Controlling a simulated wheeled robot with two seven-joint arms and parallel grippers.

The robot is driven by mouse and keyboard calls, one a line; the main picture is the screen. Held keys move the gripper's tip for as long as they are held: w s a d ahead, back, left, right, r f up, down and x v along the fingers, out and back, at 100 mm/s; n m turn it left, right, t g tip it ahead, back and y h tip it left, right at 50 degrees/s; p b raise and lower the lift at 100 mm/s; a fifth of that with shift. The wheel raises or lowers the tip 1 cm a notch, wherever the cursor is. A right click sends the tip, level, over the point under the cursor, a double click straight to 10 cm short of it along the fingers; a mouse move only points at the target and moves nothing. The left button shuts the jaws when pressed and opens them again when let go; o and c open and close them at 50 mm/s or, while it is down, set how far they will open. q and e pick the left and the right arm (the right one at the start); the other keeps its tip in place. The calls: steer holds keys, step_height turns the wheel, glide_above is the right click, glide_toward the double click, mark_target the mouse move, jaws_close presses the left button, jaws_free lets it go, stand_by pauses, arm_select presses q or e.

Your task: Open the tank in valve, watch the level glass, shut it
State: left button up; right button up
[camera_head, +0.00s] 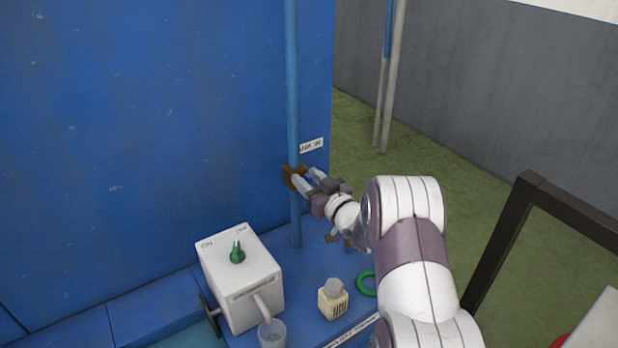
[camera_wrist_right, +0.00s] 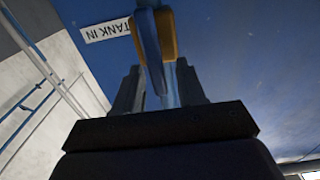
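The tank in valve (camera_head: 291,178) is a small orange-brown body on a vertical blue pipe (camera_head: 293,90). A white label (camera_head: 311,145) is beside it. In the right wrist view the label (camera_wrist_right: 106,30) reads TANK IN, and a blue lever (camera_wrist_right: 149,55) lies over the orange valve body (camera_wrist_right: 166,35). My right gripper (camera_head: 309,179) is at the valve. Its two fingers (camera_wrist_right: 160,88) stand apart, with the lever's end between them and a visible gap; contact is unclear. I cannot make out a level glass. My left gripper is not in view.
A white box (camera_head: 243,285) with a green knob (camera_head: 237,253) stands on the blue ledge. A clear cup (camera_head: 272,334), a small cream block (camera_head: 332,300) and a green ring (camera_head: 368,284) are near it. A dark frame (camera_head: 510,235) stands at right.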

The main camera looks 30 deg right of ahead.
steer(key=shift+w, duration=0.2)
steer(key=shift+s, duration=0.1)
jaws_close()
steer(key=n+b, duration=0.2)
steer(key=b, duration=0.1)
steer(key=a+n+b, duration=0.1)
steer(key=n+b, duration=0.2)
steer(key=shift+a+f, duration=0.1)
steer(key=shift+f, duration=0.1)
jaws_free()
steer(key=s+d+b, duration=0.1)
steer(key=s, duration=1.1)
steer(key=shift+s+b, duration=0.4)
